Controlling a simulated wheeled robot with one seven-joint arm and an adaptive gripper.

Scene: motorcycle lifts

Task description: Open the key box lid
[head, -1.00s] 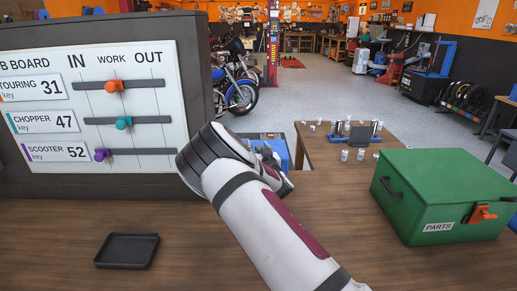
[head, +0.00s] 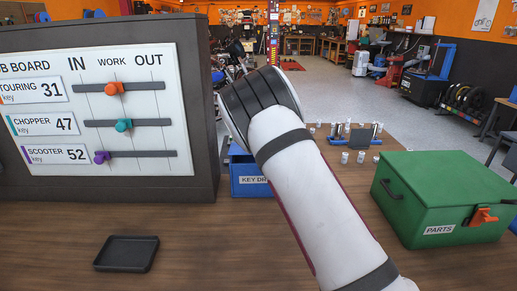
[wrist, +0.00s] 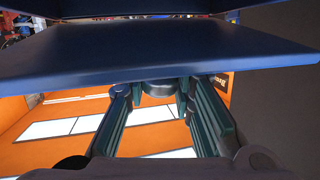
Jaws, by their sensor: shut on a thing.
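The blue key box (head: 248,187), its label partly reading "KEY DR", stands behind the wooden counter's middle in the head view. My arm covers its right part and much of its top. In the wrist view a broad blue panel (wrist: 150,50), apparently the lid, spans the upper picture, with another blue surface above it. My gripper (wrist: 160,93) has its two teal-lined fingers on either side of a dark rounded piece (wrist: 160,87) beneath the panel, apparently its knob, and is shut on it. In the head view my wrist hides the gripper.
A job board (head: 100,110) with coloured sliders stands at left. A black tray (head: 126,253) lies before it. A green parts box (head: 440,195) with an orange latch stands at right. The counter between tray and parts box is bare apart from my arm above it.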

